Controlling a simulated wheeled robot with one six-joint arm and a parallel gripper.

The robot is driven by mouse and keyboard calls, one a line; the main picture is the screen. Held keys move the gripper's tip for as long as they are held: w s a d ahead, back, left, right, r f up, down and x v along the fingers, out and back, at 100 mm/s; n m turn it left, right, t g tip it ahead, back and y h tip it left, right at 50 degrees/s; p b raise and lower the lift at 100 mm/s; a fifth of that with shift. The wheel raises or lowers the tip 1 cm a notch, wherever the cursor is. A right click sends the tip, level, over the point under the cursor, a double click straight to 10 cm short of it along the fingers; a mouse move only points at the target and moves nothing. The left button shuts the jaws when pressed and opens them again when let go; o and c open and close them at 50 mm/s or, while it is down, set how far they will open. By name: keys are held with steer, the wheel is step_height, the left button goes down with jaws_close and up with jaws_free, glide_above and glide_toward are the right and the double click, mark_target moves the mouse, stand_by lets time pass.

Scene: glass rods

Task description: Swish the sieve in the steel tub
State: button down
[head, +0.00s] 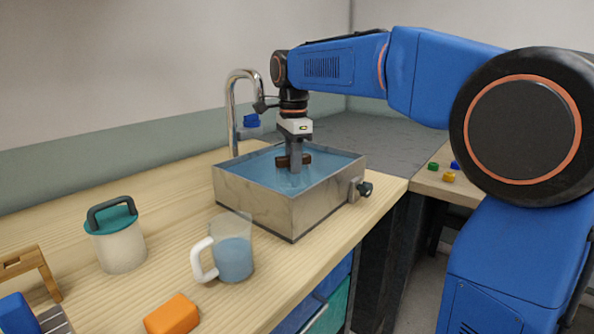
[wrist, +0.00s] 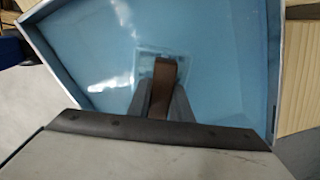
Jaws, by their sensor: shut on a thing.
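The steel tub (head: 325,210) stands on the wooden counter and holds blue water. Its inner wall and water also fill the wrist view (wrist: 95,45). My gripper (head: 295,163) points straight down into the tub. It is shut on a brown handle, the visible part of the sieve (head: 306,159). In the wrist view the handle (wrist: 162,85) stands between the two grey fingers. A pale, square, mesh-like patch shows around it in the water, probably the sieve's basket. The sieve's lower part is under water and unclear.
A tap (head: 232,110) rises behind the tub, and a valve (head: 362,188) sticks out of its right side. A glass jug (head: 235,255) with blue liquid, a teal-lidded canister (head: 118,240) and an orange block (head: 172,315) stand in front and left. Small coloured pieces (head: 448,177) lie at right.

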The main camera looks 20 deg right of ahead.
steer(key=shift+w+d, duration=0.7)
steer(key=shift+d, duration=0.3)
steer(key=shift+w+d, duration=0.7)
steer(key=shift+d, duration=0.3)
steer(key=shift+a, duration=0.1)
steer(key=shift+s+a, duration=0.75)
steer(key=shift+a, duration=0.2)
steer(key=shift+s+a, duration=0.7)
steer(key=shift+a, duration=0.25)
steer(key=shift+w, duration=0.1)
steer(key=shift+w+d, duration=0.7)
steer(key=shift+d, duration=0.3)
steer(key=shift+w+d, duration=0.7)
steer(key=shift+d, duration=0.3)
step_height(320, 180, up, 11)
steer(key=shift+r, duration=2.5)
